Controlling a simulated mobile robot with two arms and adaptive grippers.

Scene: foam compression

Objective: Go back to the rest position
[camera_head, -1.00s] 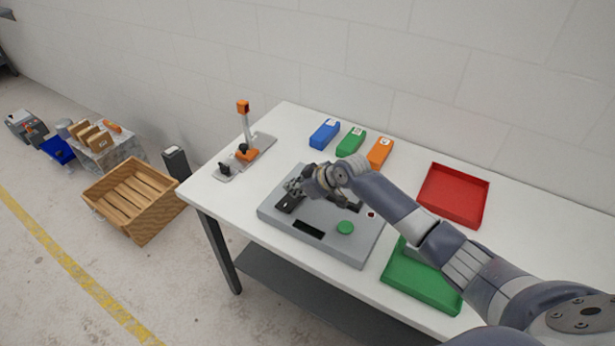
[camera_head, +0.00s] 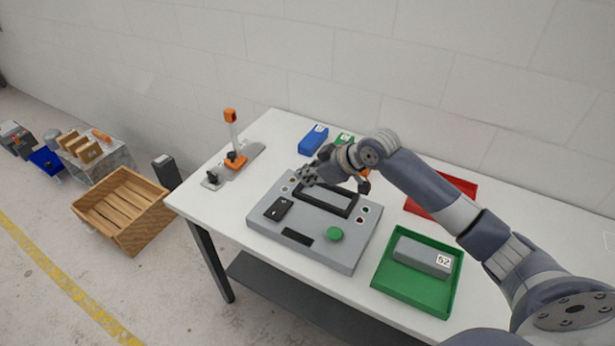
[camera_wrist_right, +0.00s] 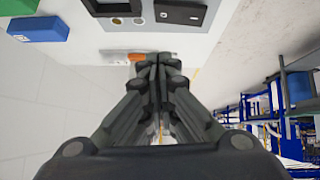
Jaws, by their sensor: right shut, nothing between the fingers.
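My right gripper (camera_head: 308,174) is shut and empty. It hangs over the back left part of a grey machine (camera_head: 325,255) on the white table. The right wrist view also shows its closed fingers (camera_wrist_right: 158,62). The machine has a dark framed opening, a black part on its left, a dark slot and a green button (camera_head: 334,234). A grey block (camera_head: 420,256) with a printed label lies in the green tray (camera_head: 412,299) to the right of the machine. My left gripper does not show.
Behind the machine are a blue box (camera_head: 313,140) and a green box (camera_head: 344,138). My arm partly hides a red tray (camera_head: 414,209). A stand with an orange top (camera_head: 231,116) is at the back left. A wooden crate (camera_head: 122,210) is on the floor.

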